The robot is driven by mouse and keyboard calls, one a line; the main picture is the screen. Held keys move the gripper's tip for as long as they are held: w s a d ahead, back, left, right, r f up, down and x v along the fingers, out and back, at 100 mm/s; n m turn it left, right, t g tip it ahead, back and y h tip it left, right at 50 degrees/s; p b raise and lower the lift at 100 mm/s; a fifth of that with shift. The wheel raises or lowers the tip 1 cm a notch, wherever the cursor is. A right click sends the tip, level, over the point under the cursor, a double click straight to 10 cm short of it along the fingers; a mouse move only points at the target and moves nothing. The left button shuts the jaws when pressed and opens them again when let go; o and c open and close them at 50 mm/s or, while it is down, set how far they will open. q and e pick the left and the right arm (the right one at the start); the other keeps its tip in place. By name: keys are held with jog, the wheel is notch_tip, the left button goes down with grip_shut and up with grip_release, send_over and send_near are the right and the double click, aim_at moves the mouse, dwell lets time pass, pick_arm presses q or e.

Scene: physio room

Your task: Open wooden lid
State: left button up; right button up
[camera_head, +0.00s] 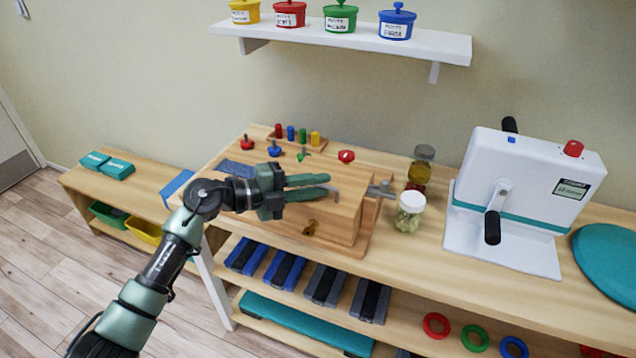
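A wooden box (345,225) stands on the bench, with a brass-coloured fitting (311,228) on its front and a grey metal clamp-like piece (380,189) at its right end. Its wooden lid appears to be the top surface (345,182), partly hidden by my gripper. My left gripper (328,184) reaches in from the left over the box top. Its two green fingers point right, close to each other, with a small grey metal piece by the tips. Whether they touch the lid or hold anything cannot be told. My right gripper is not in view.
Colored pegs (291,133) and small knobs (274,149) stand behind the box. To its right are jars (409,212) and a white crank machine (520,195). A wall shelf (345,36) holds several colored pots. Lower shelves hold weights (285,270) and rings (436,325).

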pick_arm(q)
jog(key=shift+w+d, duration=0.1)
jog(key=shift+d, duration=0.1)
grip_shut()
dwell(1.4)
